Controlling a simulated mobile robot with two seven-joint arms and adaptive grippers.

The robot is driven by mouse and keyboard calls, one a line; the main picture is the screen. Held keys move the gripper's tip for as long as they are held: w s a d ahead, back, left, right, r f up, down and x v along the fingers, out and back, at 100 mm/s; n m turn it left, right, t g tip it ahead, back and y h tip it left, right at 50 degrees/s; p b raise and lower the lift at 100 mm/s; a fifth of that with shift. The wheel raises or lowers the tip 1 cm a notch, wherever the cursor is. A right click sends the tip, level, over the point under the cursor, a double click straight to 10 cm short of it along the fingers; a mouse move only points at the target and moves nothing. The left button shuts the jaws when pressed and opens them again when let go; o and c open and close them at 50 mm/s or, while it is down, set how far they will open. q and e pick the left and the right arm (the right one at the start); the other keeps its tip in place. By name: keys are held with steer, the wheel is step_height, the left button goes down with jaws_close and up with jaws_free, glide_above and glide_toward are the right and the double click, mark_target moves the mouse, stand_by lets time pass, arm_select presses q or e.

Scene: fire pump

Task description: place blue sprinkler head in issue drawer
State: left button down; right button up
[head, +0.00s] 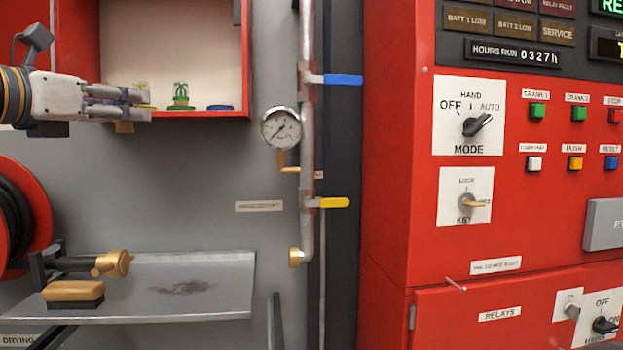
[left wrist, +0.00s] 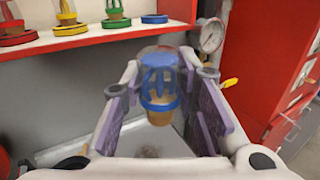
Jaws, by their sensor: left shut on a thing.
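My left gripper (head: 140,103) comes in from the left in front of the red cabinet and is shut on the blue sprinkler head. In the left wrist view the blue sprinkler head (left wrist: 158,80) sits between the two fingers, with its blue cage up and its brass end down. A bare blue disc (head: 221,108) lies on the cabinet shelf. I cannot make out a drawer marked as the issue drawer. My right gripper is not in view.
A green sprinkler head (head: 181,95) stands on the shelf; red and yellow ones show in the wrist view. A gauge (head: 281,127) and vertical pipe (head: 307,160) with blue and yellow levers stand right of the gripper. Below are a grey tray (head: 225,280) and a brass nozzle (head: 113,264).

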arm_select(q)
steer(key=w+d+f+m+g+h, duration=0.1)
steer(key=d+f+m+h, duration=0.2)
steer(key=f, duration=1.1)
steer(key=w+d+f+m+g+h, duration=0.15)
steer(key=d+f, duration=0.35)
steer(key=f, duration=0.9)
steer(key=s+d+f+m+g+h, duration=0.1)
steer(key=s+d+f+g+h, duration=0.1)
steer(key=s+f, duration=0.5)
steer(key=s+d+f+m+g+h, duration=0.2)
steer(key=s+d+f, duration=0.3)
steer(key=s+f, duration=0.3)
steer(key=shift+s+f+h, duration=0.3)
steer(key=shift+s+h, duration=0.55)
steer(key=shift+s, duration=0.2)
steer(key=shift+f+m+g, duration=0.1)
steer(key=shift+m+g, duration=0.15)
